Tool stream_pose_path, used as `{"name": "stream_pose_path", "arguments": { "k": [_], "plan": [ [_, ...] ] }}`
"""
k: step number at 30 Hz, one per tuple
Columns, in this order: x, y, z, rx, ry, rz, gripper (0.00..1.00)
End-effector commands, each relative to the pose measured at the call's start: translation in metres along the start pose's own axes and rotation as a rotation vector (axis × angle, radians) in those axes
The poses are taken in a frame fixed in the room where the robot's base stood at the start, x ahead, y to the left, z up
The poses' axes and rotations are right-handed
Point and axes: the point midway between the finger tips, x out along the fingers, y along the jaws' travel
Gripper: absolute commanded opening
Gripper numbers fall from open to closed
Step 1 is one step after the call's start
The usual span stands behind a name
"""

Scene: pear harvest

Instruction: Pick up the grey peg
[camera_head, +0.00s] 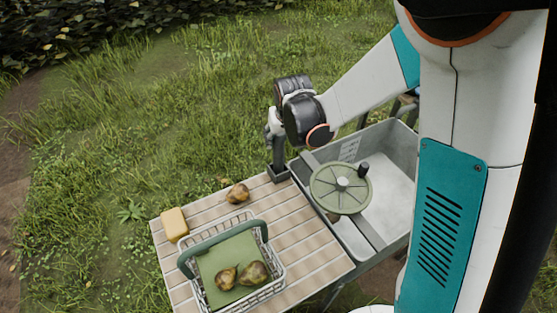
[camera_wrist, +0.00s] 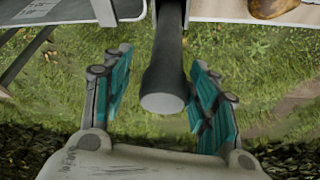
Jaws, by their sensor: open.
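The grey peg (camera_head: 279,155) stands upright on a dark square base at the back corner of the slatted table, beside the grey bin. In the wrist view the peg (camera_wrist: 166,75) runs from the top edge down to a pale round end between my fingers. My gripper (camera_wrist: 160,72) is open, with a teal-padded finger on each side of the peg. In the head view my gripper (camera_head: 272,128) is at the peg's upper part, partly hidden by my wrist.
A grey bin (camera_head: 396,150) with a round green crank wheel (camera_head: 336,190) adjoins the table (camera_head: 310,243). A wire basket (camera_head: 273,275) holds two pears on green lining. A loose pear (camera_head: 238,194) and yellow block (camera_head: 174,223) lie on the table. Grass surrounds it.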

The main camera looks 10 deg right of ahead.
Motion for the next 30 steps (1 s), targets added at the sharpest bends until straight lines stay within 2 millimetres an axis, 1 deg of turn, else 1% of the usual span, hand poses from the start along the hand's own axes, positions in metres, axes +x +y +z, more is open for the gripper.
{"name": "stream_pose_path", "arguments": {
  "k": [5, 10, 14, 17, 23, 24, 26, 27, 29, 30],
  "plan": [
    [0.012, -0.002, -0.001, 0.0, 0.0, 0.0, 0.54],
    [0.038, -0.007, -0.005, 0.0, 0.0, 0.0, 0.54],
    [0.051, -0.006, -0.005, 0.001, 0.0, 0.0, 0.54],
    [0.055, -0.006, -0.005, 0.0, 0.0, 0.0, 0.54],
    [0.055, -0.006, -0.006, 0.0, 0.0, 0.0, 0.54],
    [0.055, -0.006, -0.006, 0.0, 0.0, 0.0, 0.49],
    [0.055, -0.006, -0.006, 0.0, 0.0, 0.0, 0.36],
    [0.055, -0.006, -0.006, 0.0, 0.0, 0.0, 0.27],
    [0.055, -0.006, -0.006, 0.0, 0.0, 0.0, 0.13],
    [0.055, -0.006, -0.006, 0.0, 0.0, 0.0, 0.04]
  ]
}}
